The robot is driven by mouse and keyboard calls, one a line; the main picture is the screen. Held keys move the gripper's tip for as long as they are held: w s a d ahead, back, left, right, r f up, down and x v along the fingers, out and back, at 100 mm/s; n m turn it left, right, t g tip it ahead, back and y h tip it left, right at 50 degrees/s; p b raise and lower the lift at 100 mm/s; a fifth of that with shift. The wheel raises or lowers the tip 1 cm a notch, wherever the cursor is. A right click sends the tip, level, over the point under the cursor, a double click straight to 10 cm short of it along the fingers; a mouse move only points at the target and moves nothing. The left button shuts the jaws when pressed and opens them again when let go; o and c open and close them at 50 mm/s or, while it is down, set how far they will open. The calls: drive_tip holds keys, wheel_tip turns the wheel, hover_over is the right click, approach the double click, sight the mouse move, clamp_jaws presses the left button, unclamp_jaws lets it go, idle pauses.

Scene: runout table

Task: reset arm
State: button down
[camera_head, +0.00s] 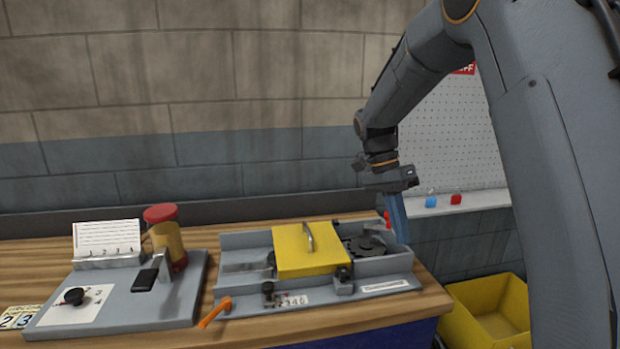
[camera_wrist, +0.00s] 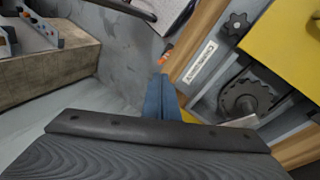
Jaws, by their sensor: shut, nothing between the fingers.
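My arm reaches down from the upper right in the head view. My gripper (camera_head: 399,240) points down at the right end of the grey machine bed (camera_head: 375,265), beside the dark round gear-like part. Its blue fingers are together with nothing between them. In the wrist view my gripper (camera_wrist: 160,82) shows the blue fingers closed, left of the machine's edge. The dark toothed wheel (camera_wrist: 246,97) lies to the right of the fingers there. I cannot tell whether the fingertips touch anything.
A yellow cover (camera_head: 305,250) with a handle sits on the machine, and an orange lever (camera_head: 214,312) sticks out in front. A grey board (camera_head: 130,300) with a red-capped cylinder (camera_head: 168,238) stands left. A yellow bin (camera_head: 488,312) is at the lower right. The wall ledge (camera_head: 470,202) holds small red and blue items.

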drive_tip(key=s+a+f+n+t+y+b, duration=0.1)
drive_tip(key=s+f+n+t+b, duration=0.3)
drive_tip(key=s+f+n, duration=0.7)
drive_tip(key=s+f+y+b, duration=0.1)
drive_tip(key=s+f+b, duration=0.1)
drive_tip(key=s+f, duration=0.4)
drive_tip(key=shift+s+a+n+y, duration=0.15)
drive_tip(key=shift+s+n+y, duration=0.25)
drive_tip(key=shift+s, duration=0.95)
